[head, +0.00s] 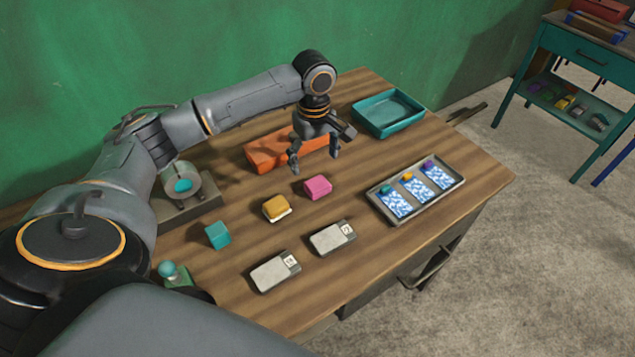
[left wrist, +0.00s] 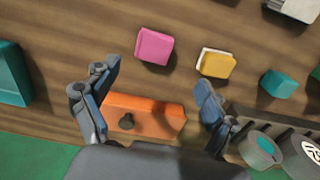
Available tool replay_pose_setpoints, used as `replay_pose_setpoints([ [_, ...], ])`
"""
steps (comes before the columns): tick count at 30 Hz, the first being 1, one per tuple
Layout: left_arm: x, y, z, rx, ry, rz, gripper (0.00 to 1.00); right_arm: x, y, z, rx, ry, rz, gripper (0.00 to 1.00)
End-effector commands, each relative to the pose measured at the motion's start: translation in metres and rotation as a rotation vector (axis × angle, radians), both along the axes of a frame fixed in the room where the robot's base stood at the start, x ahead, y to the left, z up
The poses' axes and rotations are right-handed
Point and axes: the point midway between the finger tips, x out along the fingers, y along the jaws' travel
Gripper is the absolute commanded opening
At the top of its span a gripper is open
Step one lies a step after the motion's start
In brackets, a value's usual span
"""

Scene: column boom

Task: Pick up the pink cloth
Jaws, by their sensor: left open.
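The pink cloth (head: 318,187) is a small, folded, block-like piece lying on the wooden table (head: 370,260), near the middle. It also shows at the top centre of the left wrist view (left wrist: 154,45). My left gripper (head: 315,161) is above the table, behind the cloth in the head view, over the area by the orange object. Its fingers point down, spread and empty. In the left wrist view the two fingers (left wrist: 158,76) stand apart, with the cloth beyond their tips, not between them. My right gripper is not in view.
An orange object (head: 268,154) with a dark knob lies below the gripper. A yellow sponge-like block (head: 276,207) sits close beside the cloth. A teal cube (head: 217,235), two grey boxes, a tray of patterned cards (head: 382,210) and a teal tray (head: 425,110) stand around.

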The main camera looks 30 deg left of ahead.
Motion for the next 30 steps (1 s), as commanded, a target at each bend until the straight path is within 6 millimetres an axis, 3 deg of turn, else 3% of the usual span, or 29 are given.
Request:
replay_pose_setpoints([
  [5, 0.000, 0.000, -0.027, 0.000, 0.001, 0.001, 0.85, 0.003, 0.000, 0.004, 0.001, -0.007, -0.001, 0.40],
  [13, 0.003, -0.002, -0.048, 0.000, 0.001, 0.001, 0.85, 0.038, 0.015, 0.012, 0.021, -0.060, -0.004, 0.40],
  [21, 0.006, -0.003, -0.085, 0.000, 0.001, 0.000, 0.85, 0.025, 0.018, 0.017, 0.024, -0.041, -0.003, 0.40],
  [29, 0.007, -0.003, -0.088, 0.000, -0.001, 0.000, 0.85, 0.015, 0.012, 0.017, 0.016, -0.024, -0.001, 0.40],
  [30, 0.007, -0.003, -0.088, 0.000, -0.001, 0.000, 0.79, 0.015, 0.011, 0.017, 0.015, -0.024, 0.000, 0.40],
])
